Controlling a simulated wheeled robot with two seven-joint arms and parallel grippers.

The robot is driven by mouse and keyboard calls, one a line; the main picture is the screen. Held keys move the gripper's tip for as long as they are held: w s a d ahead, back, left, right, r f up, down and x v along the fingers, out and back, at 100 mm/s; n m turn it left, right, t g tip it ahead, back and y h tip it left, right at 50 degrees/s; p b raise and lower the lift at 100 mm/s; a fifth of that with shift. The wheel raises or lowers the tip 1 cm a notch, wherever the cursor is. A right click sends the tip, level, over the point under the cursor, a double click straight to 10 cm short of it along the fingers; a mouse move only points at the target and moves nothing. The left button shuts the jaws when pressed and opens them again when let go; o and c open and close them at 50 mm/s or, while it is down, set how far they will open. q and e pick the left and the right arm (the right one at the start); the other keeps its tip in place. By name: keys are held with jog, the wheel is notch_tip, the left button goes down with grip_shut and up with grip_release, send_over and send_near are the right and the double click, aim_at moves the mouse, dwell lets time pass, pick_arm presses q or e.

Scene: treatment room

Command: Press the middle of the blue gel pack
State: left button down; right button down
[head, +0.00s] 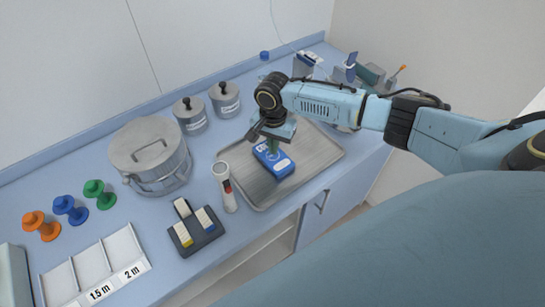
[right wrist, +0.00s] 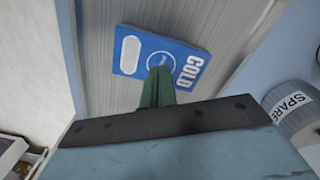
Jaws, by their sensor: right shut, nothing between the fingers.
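The blue gel pack (head: 282,167) lies on the metal tray (head: 315,150) in the head view. In the right wrist view the pack (right wrist: 190,62) shows the word COLD, a white oval and a round mark near its middle. My right gripper (head: 273,148) is shut and empty, pointing down over the pack. In the right wrist view its green fingers (right wrist: 157,80) overlap the pack's middle, right by the round mark. I cannot tell whether the fingertips touch the pack. My left gripper is not in view.
A white cylinder with a dark and red band (head: 225,187) stands at the tray's left edge. A dark block with coloured pieces (head: 195,241) is nearer the front. A large lidded pot (head: 150,160) and two labelled canisters (head: 189,116) stand behind. The tray's right part is bare.

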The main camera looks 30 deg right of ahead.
jog(key=shift+f+b, duration=0.3)
jog(key=shift+f, duration=0.55)
dwell(0.6)
jog(key=shift+s+f, duration=0.15)
dwell(0.5)
notch_tip(320, 180, up, 7)
jog(key=p, duration=0.9)
dwell(0.4)
